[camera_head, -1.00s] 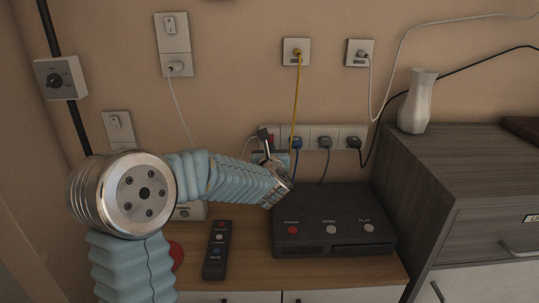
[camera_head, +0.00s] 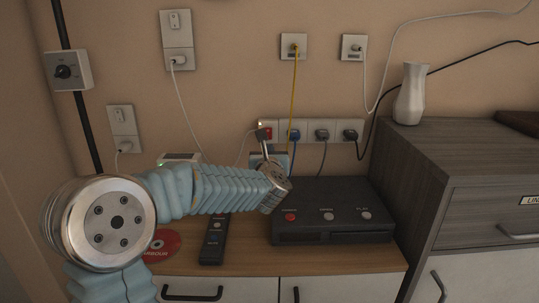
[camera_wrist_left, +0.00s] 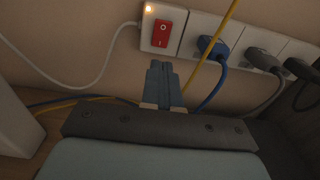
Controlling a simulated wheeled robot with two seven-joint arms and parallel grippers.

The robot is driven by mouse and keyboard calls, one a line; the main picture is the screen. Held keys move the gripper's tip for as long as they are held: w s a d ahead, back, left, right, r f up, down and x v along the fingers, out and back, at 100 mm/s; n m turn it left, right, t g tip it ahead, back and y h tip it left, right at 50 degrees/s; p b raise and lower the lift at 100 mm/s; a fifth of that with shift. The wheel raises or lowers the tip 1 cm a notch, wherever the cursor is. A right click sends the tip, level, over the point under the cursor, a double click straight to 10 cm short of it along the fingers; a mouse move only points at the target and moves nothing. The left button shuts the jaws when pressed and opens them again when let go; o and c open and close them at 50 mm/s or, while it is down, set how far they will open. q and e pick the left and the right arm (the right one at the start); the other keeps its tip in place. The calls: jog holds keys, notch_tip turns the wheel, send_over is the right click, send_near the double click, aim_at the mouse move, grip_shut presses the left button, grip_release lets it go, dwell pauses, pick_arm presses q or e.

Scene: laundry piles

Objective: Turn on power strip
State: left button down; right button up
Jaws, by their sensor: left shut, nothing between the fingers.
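The white power strip (camera_head: 308,129) is fixed to the wall above the desk. Its red rocker switch (camera_wrist_left: 162,33) is at the strip's left end, and a small orange light glows at that end's upper left corner in the left wrist view. Blue, grey and black plugs sit in the strip's sockets. My left gripper (camera_wrist_left: 163,66) is shut and empty, its blue fingertips just below the switch in the left wrist view, with a small gap seen between them. In the head view the left gripper (camera_head: 263,140) is in front of the strip's left end. My right gripper is not in view.
A black player box (camera_head: 335,228) with buttons sits on the desk below the strip. A remote (camera_head: 213,238) and a red disc (camera_head: 163,245) lie left of it. A grey cabinet with a white vase (camera_head: 411,93) stands at the right. Cables hang along the wall.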

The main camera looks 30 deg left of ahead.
pick_arm(q)
jog(key=f+b+v, duration=0.1)
jog(key=v, duration=0.7)
jog(key=shift+s+f, duration=0.25)
jog(key=shift+f, duration=0.1)
jog(key=shift+d, duration=0.1)
